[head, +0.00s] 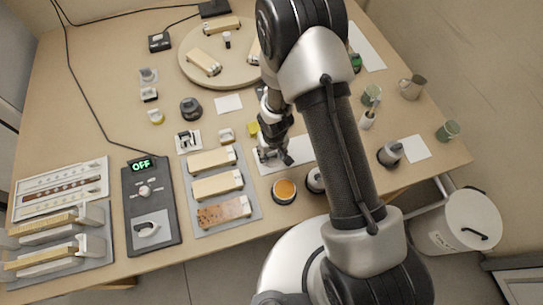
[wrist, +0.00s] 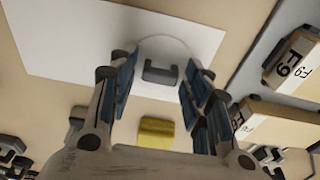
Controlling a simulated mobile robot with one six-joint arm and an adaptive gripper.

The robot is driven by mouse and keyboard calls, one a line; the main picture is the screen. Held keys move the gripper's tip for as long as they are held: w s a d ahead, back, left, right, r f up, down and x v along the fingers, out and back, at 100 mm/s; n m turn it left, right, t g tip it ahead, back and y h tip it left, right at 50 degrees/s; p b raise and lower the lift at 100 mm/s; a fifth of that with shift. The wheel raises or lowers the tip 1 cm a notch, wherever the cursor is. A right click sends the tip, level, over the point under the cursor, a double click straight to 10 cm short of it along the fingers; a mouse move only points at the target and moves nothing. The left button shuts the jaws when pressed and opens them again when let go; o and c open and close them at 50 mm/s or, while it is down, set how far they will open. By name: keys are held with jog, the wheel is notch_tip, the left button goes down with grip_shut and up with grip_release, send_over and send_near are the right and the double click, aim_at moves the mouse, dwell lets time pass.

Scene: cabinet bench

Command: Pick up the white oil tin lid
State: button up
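A round white lid (wrist: 163,48) with a dark grey bracket-shaped handle (wrist: 160,75) lies on a white sheet (wrist: 70,35) in the wrist view. Its white top barely stands out from the sheet. My gripper (wrist: 163,68) is open, with one finger on each side of the handle in the picture. Nothing is held between the fingers. I cannot tell how high the fingertips are above the lid. In the head view my gripper (head: 273,152) is over the left end of the white sheet (head: 299,150), and my arm hides much of that area.
A yellow block (wrist: 156,132) is close to the gripper. A grey tray (head: 250,211) with wooden blocks is at the left. An amber-topped jar (head: 284,190) stands near the front edge. A white bin (head: 470,222) stands on the floor at the right.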

jog(key=c, duration=0.5)
jog(key=shift+r, duration=0.1)
jog(key=shift+c, duration=0.2)
